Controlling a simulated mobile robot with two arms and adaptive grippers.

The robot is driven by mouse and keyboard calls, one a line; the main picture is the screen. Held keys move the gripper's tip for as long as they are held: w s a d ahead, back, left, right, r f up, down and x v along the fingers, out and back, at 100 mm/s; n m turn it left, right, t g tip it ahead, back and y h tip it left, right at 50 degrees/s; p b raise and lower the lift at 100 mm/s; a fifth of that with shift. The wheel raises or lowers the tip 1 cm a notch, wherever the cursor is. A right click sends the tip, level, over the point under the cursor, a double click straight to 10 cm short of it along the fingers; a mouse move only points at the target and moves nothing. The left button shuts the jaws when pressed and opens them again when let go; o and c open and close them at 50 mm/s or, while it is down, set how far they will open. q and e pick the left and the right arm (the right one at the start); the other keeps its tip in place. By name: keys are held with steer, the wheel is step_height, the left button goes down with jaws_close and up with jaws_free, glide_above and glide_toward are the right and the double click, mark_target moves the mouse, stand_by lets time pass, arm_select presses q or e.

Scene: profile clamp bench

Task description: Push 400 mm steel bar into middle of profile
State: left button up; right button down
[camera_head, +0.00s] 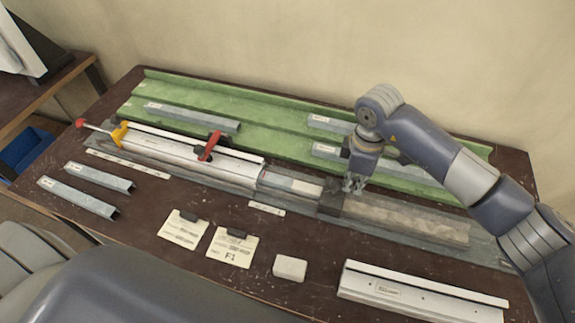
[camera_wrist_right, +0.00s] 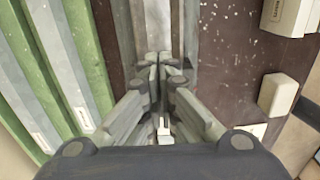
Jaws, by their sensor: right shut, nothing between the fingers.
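The white profile (camera_head: 185,155) lies in the clamp fixture along the middle of the bench. A pale steel bar with a label (camera_head: 290,182) lies in line with it, at its right end; how far it reaches inside is hidden. My right gripper (camera_head: 352,186) is shut and empty, pointing down above the strip just right of a dark block (camera_head: 330,199). In the right wrist view its fingers (camera_wrist_right: 165,68) meet over a grey strip; I cannot tell whether they touch anything. My left gripper is not in view.
A green tray (camera_head: 270,133) with several steel bars runs along the back. Red clamp handle (camera_head: 211,146) rises over the profile. Two loose bars (camera_head: 76,197) lie front left. Cards (camera_head: 232,247), a white block (camera_head: 290,267) and another white profile (camera_head: 420,292) lie in front.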

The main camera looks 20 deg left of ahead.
mark_target(333, 181)
steer(key=shift+s+a+b, duration=0.15)
steer(key=shift+a+b, duration=0.55)
steer(key=shift+a, duration=1.75)
steer(key=shift+a+b, duration=1.05)
steer(key=shift+a, duration=1.95)
steer(key=shift+s+a+b, duration=0.1)
steer(key=shift+a+b, duration=0.2)
steer(key=shift+a, duration=0.15)
steer(key=shift+d+r+p, duration=0.1)
steer(key=shift+d+p, duration=0.25)
steer(key=shift+d, duration=0.45)
step_height(333, 181, up, 7)
steer(key=p, duration=0.4)
